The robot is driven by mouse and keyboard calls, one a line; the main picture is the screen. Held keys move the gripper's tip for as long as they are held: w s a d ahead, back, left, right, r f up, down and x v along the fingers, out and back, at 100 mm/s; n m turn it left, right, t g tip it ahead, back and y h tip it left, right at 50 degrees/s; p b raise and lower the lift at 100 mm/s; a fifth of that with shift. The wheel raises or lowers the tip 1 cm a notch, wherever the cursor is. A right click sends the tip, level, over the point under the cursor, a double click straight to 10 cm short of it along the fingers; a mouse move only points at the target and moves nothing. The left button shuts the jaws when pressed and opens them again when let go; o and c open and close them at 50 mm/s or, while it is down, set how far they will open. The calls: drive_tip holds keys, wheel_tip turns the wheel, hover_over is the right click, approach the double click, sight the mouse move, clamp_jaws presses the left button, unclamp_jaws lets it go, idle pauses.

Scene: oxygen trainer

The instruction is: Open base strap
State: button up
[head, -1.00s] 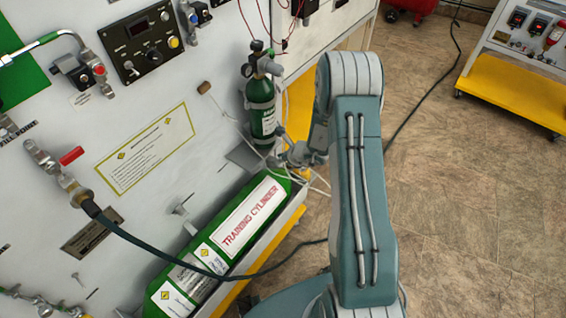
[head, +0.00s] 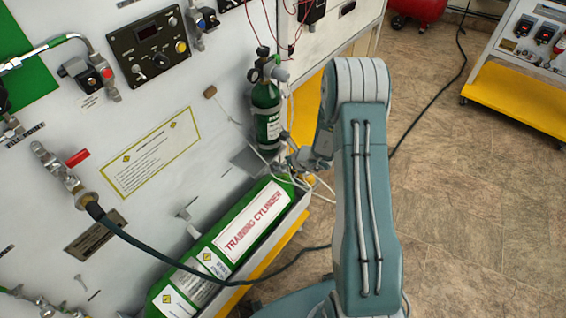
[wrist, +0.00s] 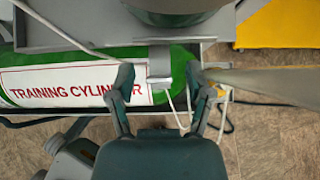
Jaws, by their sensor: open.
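A small green cylinder (head: 266,118) stands upright against the white panel in the head view. Its dark green lower end (wrist: 178,8) shows at the top of the wrist view. A grey tab (wrist: 160,66), which looks like the base strap's end or latch, hangs down just below it. My gripper (wrist: 160,80) is open, with one finger on each side of the tab and gaps visible between. In the head view my gripper (head: 290,150) is small and partly hidden by my arm, beside the cylinder's base. The strap around the cylinder is not clear.
A large green training cylinder (head: 205,262) lies in a tray below. White tubes (head: 318,190) hang near my gripper. A dark hose (head: 150,247) crosses the large cylinder. Yellow shelving (head: 310,110) stands behind. Tiled floor (head: 470,200) is open at the right.

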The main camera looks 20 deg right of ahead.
drive_tip(key=v, duration=1.1)
drive_tip(key=shift+s+r, duration=0.2)
drive_tip(key=shift+r, duration=0.05)
drive_tip(key=shift+d, duration=0.1)
drive_tip(key=s+a+r+n+g, duration=0.1)
drive_tip(key=s+a+r+n, duration=0.25)
drive_tip(key=r+n, duration=0.2)
drive_tip(key=s+a+r+n+g+y, duration=0.1)
drive_tip(key=s+a+r+n, duration=0.1)
drive_tip(key=a+r+n, duration=0.4)
drive_tip(key=s+a+r+n, duration=0.2)
drive_tip(key=s+r+n, duration=0.15)
drive_tip(key=r, duration=0.35)
drive_tip(key=s+r+n+h, duration=0.3)
drive_tip(key=s+r+n, duration=0.1)
drive_tip(key=s+n, duration=0.3)
drive_tip(key=s+d+r+n+h, duration=0.1)
drive_tip(key=s+r+n+h, duration=0.2)
drive_tip(key=s+r+n, duration=0.2)
drive_tip(key=s+n, duration=0.2)
drive_tip(key=s, duration=0.1)
drive_tip(key=shift+d+r, duration=0.25)
drive_tip(key=shift+r, duration=0.1)
idle(0.4)
